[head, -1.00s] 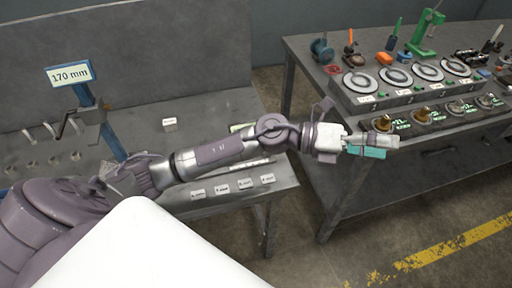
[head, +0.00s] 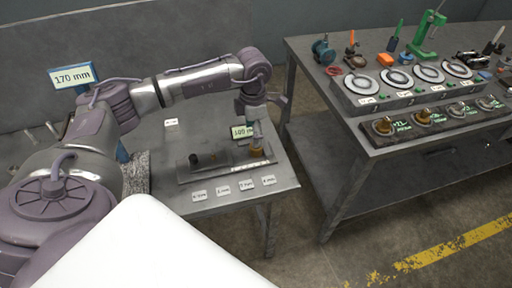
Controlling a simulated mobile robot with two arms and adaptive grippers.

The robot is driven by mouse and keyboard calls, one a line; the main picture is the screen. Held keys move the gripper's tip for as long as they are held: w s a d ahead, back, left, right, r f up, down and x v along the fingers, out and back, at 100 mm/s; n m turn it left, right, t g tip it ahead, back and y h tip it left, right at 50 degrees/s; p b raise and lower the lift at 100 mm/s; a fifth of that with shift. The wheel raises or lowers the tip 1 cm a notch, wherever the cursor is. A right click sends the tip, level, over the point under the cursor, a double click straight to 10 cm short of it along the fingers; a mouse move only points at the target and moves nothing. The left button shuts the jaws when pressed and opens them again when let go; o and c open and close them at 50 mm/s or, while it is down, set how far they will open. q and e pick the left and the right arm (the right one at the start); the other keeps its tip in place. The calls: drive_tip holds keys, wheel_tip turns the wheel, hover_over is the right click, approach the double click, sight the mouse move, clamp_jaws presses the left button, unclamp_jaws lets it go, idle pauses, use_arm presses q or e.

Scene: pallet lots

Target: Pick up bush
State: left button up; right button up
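A small brass-coloured bush (head: 257,152) stands at the right end of a low grey plate (head: 225,172) on the left bench. My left gripper (head: 257,141) points down directly above this bush, at or very near its top. The fingers are too small and end-on to tell whether they are open or shut, or touching the bush. My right gripper is out of view.
A "100" sign (head: 243,131) stands close behind my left gripper. Small white labels (head: 222,190) line the left bench's front. A "170 mm" sign (head: 75,76) stands at the left. The right bench (head: 356,140) carries round dials and tools. A floor gap separates the benches.

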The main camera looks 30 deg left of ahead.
sight(256, 149)
use_arm(q)
drive_tip(key=shift+f, duration=0.95)
drive_tip(key=shift+w+d+f+p, duration=0.1)
drive_tip(key=shift+f+p, duration=0.3)
drive_tip(key=shift+f, duration=0.2)
drive_tip(key=f, duration=0.3)
drive_tip(key=f+p, duration=0.1)
drive_tip(key=shift+w+f, duration=0.15)
drive_tip(key=shift+w, duration=0.15)
drive_tip(key=shift+c, duration=0.3)
drive_tip(key=c, duration=1.3)
